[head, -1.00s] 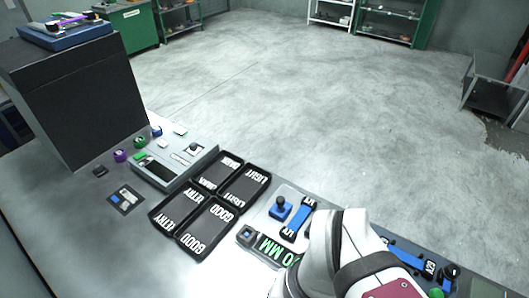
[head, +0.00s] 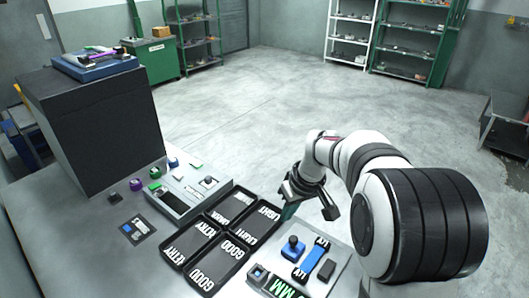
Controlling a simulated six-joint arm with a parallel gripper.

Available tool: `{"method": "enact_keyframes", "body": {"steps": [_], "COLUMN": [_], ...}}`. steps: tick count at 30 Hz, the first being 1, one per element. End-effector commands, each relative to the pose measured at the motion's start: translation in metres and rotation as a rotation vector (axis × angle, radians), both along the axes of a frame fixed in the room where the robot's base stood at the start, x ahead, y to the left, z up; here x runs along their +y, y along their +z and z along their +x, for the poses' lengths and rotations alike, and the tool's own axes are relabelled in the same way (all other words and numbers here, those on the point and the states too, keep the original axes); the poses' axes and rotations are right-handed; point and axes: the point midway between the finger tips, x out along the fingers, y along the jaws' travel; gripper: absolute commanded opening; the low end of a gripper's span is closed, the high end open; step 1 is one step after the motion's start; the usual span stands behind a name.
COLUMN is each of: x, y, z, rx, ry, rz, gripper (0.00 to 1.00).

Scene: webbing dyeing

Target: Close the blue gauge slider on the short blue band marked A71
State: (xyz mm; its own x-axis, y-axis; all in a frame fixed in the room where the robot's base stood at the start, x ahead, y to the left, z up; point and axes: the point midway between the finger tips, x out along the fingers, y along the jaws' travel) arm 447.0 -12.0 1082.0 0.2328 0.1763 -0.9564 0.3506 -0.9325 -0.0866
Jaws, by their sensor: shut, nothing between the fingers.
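The gauge plate (head: 333,276) lies at the front of the bench, with a blue slider with a round knob (head: 292,248) on it. A short blue band (head: 312,260) with black, white-lettered ends lies slantwise on the plate, just right of the slider and apart from it. Its lettering is too small to read surely. My gripper (head: 288,211) is shut and empty, above and beyond the plate near the trays' right corner. It touches neither the band nor the slider.
Black labelled trays (head: 205,278) lie left of the plate. A grey device (head: 186,200) and several coloured knobs sit farther left. A dark block (head: 326,268) and a green-lettered display (head: 284,287) are on the plate. A large dark box (head: 95,125) stands at the back left.

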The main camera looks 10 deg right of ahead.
Motion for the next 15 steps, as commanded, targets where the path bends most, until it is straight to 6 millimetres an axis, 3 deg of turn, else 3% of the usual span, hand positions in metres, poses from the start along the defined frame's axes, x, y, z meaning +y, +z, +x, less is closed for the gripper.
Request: {"method": "enact_keyframes", "body": {"steps": [1, 4, 10, 15], "x": [-0.008, -0.018, -0.017, -0.011], "y": [-0.016, -0.034, -0.057, -0.093], "z": [0.023, 0.052, 0.064, 0.074], "rx": [-0.024, -0.072, -0.085, -0.083], "ry": [0.053, 0.136, 0.165, 0.163], "rz": [-0.017, -0.047, -0.057, -0.055], "gripper": [0.00, 0.00, 0.00, 0.00]}}
